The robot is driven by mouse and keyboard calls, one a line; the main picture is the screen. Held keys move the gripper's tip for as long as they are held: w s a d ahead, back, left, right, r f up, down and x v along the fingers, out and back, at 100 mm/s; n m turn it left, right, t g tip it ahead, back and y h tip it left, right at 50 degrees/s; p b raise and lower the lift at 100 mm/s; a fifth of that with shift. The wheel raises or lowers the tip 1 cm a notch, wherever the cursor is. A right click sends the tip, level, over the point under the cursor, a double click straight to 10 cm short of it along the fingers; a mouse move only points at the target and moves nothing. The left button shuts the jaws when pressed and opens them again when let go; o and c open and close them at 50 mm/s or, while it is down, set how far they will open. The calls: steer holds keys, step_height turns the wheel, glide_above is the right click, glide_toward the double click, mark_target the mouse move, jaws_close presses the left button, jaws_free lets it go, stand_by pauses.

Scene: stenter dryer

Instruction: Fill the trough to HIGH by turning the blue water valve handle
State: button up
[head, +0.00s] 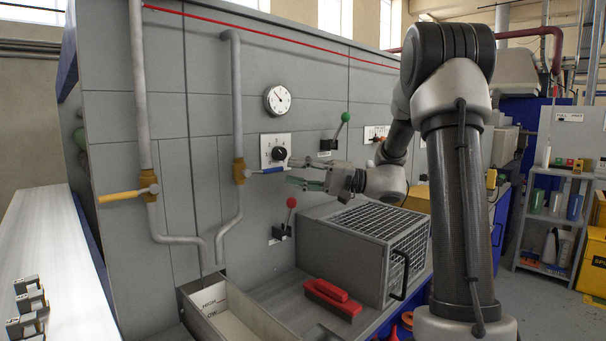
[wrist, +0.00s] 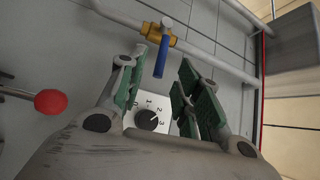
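The blue water valve handle (head: 268,170) sticks out to the right from a brass valve (head: 239,172) on a grey pipe. In the wrist view the blue handle (wrist: 161,58) hangs from the brass valve (wrist: 155,32). My gripper (head: 291,174) is open, just right of the handle's free end. In the wrist view its green-padded fingers (wrist: 158,78) stand apart, with the handle beyond and roughly between their tips; I cannot tell whether they touch it. The trough (head: 247,317), marked HIGH and LOW, sits below the pipe outlets. Its inside looks pale; no clear water surface shows.
A yellow-handled valve (head: 122,196) is on the left pipe. A dial knob (head: 278,153) sits behind my gripper, below a round gauge (head: 277,99). Red-knobbed (head: 291,202) and green-knobbed (head: 345,117) levers are near. A grey mesh box (head: 340,258) and red brush (head: 332,297) stand below.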

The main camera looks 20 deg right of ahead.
mark_target(280, 170)
steer(key=shift+x, duration=2.7)
steer(key=shift+c, duration=0.4)
jaws_close()
